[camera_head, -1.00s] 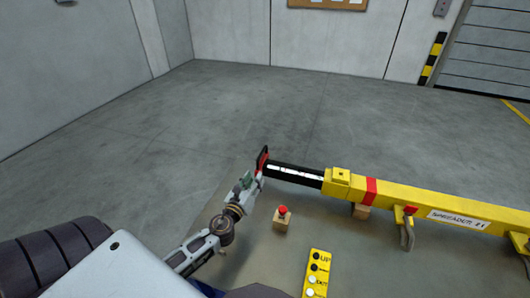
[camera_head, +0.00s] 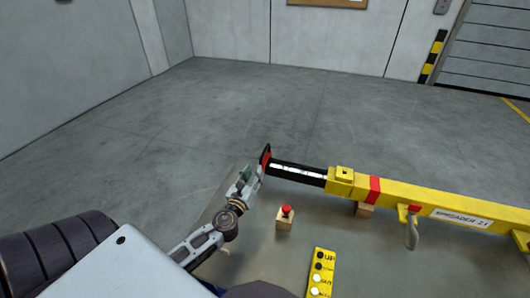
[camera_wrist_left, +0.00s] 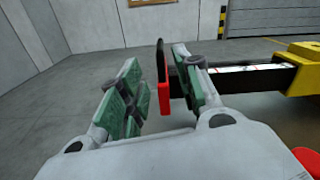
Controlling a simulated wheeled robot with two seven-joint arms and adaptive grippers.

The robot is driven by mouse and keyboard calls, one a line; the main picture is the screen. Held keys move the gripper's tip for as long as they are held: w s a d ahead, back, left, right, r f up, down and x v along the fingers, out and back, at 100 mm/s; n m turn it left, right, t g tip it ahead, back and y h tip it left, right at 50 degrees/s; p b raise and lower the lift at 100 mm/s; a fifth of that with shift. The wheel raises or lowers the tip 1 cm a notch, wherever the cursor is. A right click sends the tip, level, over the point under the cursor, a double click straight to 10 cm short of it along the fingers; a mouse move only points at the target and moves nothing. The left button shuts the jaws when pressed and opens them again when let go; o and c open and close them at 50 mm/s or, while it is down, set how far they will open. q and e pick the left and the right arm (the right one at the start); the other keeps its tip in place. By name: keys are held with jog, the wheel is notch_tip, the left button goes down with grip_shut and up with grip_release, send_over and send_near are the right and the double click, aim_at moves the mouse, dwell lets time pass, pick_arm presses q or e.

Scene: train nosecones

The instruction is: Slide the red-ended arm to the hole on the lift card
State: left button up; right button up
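The red-ended arm (camera_head: 297,170) is a black bar with a white marked strip, sticking out of the left end of the yellow spreader beam (camera_head: 450,205). Its red and black end plate (camera_head: 266,161) also shows in the left wrist view (camera_wrist_left: 164,88). My left gripper (camera_head: 250,178) is beside this plate. In the left wrist view its green-padded fingers (camera_wrist_left: 158,82) are apart, with the plate between them, nearer the right finger. I cannot tell whether that finger touches it. My right gripper is not in view. I cannot make out a lift card or its hole.
A red button on a wooden block (camera_head: 286,217) stands close to the right of my left arm. A yellow panel (camera_head: 320,272) with black and white round buttons, one marked UP, lies nearer. A hook (camera_head: 412,232) hangs under the beam. The floor beyond is clear.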

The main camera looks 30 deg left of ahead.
aim_at(261, 160)
pick_arm(q)
jog(key=shift+w, duration=0.15)
jog(key=shift+p+x, duration=0.6)
jog(key=shift+x, duration=1.95)
jog(key=shift+p+x, duration=0.5)
jog(key=shift+x, duration=3.7)
grip_shut()
